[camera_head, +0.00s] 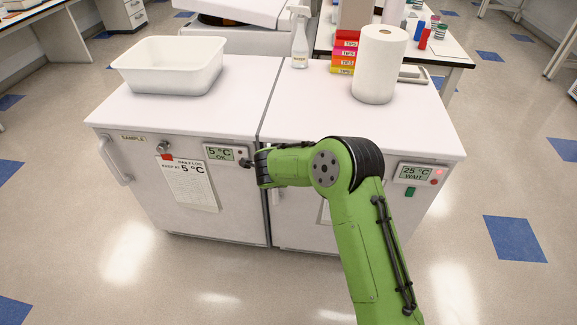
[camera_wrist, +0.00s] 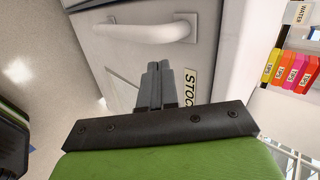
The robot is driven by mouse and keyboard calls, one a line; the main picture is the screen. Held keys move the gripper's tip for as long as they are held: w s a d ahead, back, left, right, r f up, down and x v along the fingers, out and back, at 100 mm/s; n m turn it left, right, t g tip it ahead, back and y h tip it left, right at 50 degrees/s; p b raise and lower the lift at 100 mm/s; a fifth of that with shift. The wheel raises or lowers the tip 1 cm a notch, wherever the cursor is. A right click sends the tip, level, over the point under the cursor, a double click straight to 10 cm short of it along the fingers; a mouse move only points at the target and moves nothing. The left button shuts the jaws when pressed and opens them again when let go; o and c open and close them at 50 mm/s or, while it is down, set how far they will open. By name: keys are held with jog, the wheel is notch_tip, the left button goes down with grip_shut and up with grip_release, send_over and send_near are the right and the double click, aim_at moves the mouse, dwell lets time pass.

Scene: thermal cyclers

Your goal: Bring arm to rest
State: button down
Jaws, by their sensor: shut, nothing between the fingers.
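My green arm reaches up from the lower right in the head view and bends left in front of the two white cabinets. My gripper (camera_head: 246,164) is at its end, near the gap between the cabinets, and is partly hidden. In the wrist view my gripper (camera_wrist: 160,68) has its dark fingers together with nothing between them. They point towards the front of the cabinet labelled STOCK (camera_wrist: 190,92). A white door handle (camera_wrist: 150,30) lies beyond the fingertips. I cannot tell the exact distance to the door.
The left cabinet (camera_head: 160,215) has a display reading 5 °C OK; the right display (camera_head: 414,173) reads 25 °C WAIT. A white tub (camera_head: 170,68), spray bottle (camera_head: 300,42), stacked tip boxes (camera_head: 344,52) and a paper roll (camera_head: 380,65) stand on top. Floor in front is open.

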jog(key=v, duration=0.6)
jog(key=shift+a+p, duration=0.35)
jog(key=s+d+r+n+g+h+p, duration=0.1)
jog(key=s+d+r+n+p, duration=0.2)
jog(key=s+d+r+n, duration=0.55)
jog(key=s+d+r+n+g+p, duration=0.1)
jog(key=s+d+r+p, duration=0.35)
jog(key=r, duration=0.95)
jog(key=s+d+r+n+p, duration=0.1)
jog(key=s+n, duration=0.3)
jog(key=s, duration=0.8)
jog(key=s+d+r+n+g+y+p, duration=0.1)
jog(key=s+r+n, duration=0.3)
jog(key=s, duration=0.7)
jog(key=shift+s+d+r+n+g+y, duration=0.2)
jog(key=shift+s+d+n+g+y, duration=0.1)
jog(key=shift+s+d+n, duration=0.25)
